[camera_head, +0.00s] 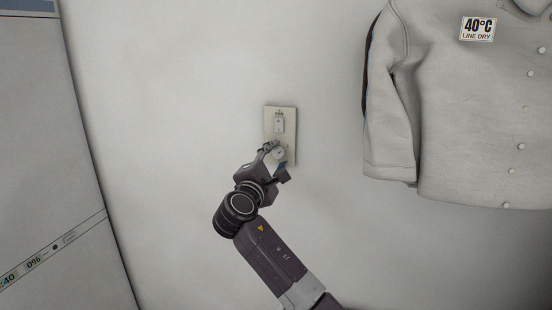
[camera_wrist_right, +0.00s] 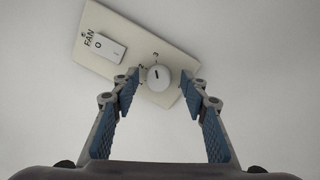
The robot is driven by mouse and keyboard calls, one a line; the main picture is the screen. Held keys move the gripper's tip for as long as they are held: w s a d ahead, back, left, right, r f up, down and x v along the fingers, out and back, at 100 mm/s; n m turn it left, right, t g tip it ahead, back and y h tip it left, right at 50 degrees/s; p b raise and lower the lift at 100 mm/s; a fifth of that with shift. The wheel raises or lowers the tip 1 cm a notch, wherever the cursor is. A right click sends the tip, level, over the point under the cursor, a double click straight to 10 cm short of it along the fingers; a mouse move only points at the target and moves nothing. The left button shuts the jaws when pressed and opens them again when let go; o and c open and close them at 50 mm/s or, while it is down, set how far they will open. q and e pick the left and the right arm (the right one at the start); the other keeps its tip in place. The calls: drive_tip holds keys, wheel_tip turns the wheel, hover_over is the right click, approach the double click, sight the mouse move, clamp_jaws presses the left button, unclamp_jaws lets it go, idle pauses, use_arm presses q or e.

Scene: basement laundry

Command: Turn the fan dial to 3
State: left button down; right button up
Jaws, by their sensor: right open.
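The fan dial (camera_wrist_right: 158,78) is a round white knob with a dark pointer line, on a cream wall plate (camera_wrist_right: 100,63). The plate also carries a white rocker switch (camera_wrist_right: 107,48) marked FAN. The numbers 2 and 3 are printed beside the dial; any others are hidden or unclear. In the head view the plate (camera_head: 269,126) is on the wall at the centre, with the dial (camera_head: 279,153) at its lower part. My right gripper (camera_wrist_right: 163,88) is open, its fingertips on either side of the dial; I cannot tell whether they touch it. My left gripper is not in view.
A white shirt (camera_head: 470,130) with a "40°C LINE DRY" label hangs at the right. A pale panel (camera_head: 50,150) with a display strip stands at the left. The wall around the plate is bare.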

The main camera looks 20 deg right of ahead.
drive_tip(key=v, duration=1.2)
